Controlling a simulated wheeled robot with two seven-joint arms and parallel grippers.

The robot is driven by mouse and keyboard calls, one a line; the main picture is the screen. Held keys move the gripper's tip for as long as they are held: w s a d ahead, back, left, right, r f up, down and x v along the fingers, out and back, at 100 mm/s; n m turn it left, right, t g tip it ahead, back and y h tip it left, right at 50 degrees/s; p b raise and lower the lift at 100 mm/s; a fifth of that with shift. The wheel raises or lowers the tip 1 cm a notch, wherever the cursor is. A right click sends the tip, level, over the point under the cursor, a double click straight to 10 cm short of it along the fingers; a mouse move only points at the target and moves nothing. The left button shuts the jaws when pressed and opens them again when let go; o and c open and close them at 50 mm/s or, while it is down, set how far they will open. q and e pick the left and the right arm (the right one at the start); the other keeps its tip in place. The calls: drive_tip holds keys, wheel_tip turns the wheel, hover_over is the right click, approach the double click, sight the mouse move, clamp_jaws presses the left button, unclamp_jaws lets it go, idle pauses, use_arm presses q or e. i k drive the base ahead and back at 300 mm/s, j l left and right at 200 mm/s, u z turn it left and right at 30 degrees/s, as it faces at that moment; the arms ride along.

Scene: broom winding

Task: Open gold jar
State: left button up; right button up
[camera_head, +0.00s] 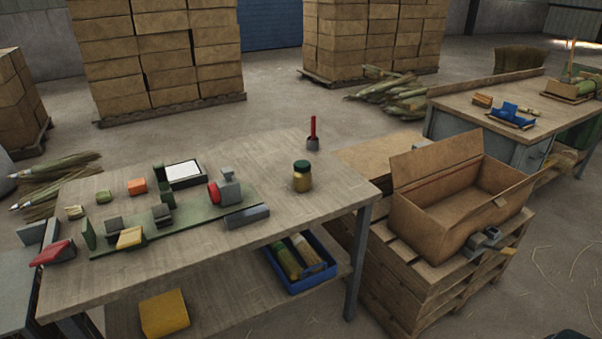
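The gold jar (302,181) stands upright on the wooden worktable (240,245), near its right end. It has a gold body and a dark green lid (302,165), which sits on top of it. Nothing touches the jar, and its sides are clear. I make out neither of my grippers in this view. Dark shapes at the bottom edge, at the lower left and lower right, are too cut off to identify.
A red-handled tool in a grey holder (313,142) stands behind the jar. A green fixture board (180,222) with clamps and blocks lies to its left. A blue crate (300,286) sits on the lower shelf. An open cardboard box (440,222) stands on pallets at right.

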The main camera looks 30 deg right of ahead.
sight(302, 182)
drive_tip(key=l+u, duration=0.35)
drive_tip(key=l, duration=2.8)
